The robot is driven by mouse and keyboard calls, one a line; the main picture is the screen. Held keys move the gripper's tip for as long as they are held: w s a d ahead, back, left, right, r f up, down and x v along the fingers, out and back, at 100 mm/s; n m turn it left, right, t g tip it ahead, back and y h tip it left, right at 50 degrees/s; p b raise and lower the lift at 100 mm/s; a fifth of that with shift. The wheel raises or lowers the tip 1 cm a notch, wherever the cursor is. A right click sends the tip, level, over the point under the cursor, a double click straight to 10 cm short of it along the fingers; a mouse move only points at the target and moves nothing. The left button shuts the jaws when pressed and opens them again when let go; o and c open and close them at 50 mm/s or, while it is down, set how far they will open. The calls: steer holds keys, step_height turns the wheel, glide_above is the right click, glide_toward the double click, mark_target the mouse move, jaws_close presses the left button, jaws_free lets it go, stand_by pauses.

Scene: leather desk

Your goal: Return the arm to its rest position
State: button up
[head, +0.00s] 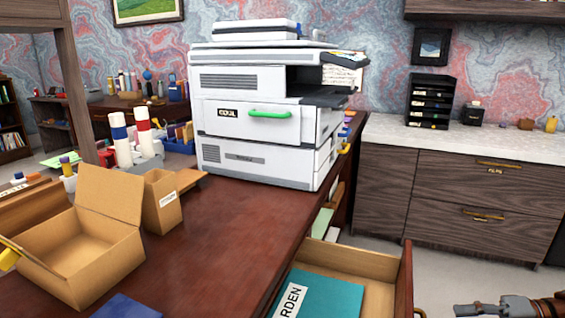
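Part of my arm's end with my gripper (478,308) shows at the bottom right corner, cut off by the lower edge. Its dark tip points left, toward the open desk drawer (386,268), with a gap of floor between them. Whether the fingers are open or shut is not clear, and nothing held can be made out. The rest of the arm is out of view.
The drawer juts out from the leather desk (215,225) and holds a teal book (325,295). An open cardboard box (85,260), a smaller box (162,205) and a large printer (262,110) stand on the desk. Drawer cabinets (455,190) line the back right; floor lies between.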

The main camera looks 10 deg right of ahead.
steer(key=w+a+r+n+g+p, duration=0.1)
steer(key=a+r, duration=0.2)
steer(key=a, duration=0.1)
steer(key=w+a+r+n+g+p, duration=0.1)
steer(key=a+r+g+p, duration=0.1)
steer(key=a+r, duration=0.2)
steer(key=w+a+r+n+g+h+p, duration=0.1)
steer(key=a+r+g+p, duration=0.1)
steer(key=a+r, duration=0.2)
steer(key=shift+a+r, duration=0.25)
steer(key=shift+a, duration=0.25)
steer(key=s+a+r+n+g+h+p, duration=0.1)
steer(key=s+a+r+g+h+p, duration=0.1)
steer(key=s+a+r+h+p, duration=0.35)
steer(key=s+a+r+n+g+h+p, duration=0.25)
steer(key=s+a+r+p, duration=0.25)
steer(key=a+r+p, duration=0.45)
steer(key=s+r+m+t+h+p, duration=0.1)
steer(key=s+h+p, duration=0.3)
steer(key=s, duration=0.4)
steer(key=shift+r+h+p, duration=0.2)
steer(key=shift+h+p, duration=0.1)
steer(key=shift+p, duration=0.5)
steer(key=shift+a, duration=0.1)
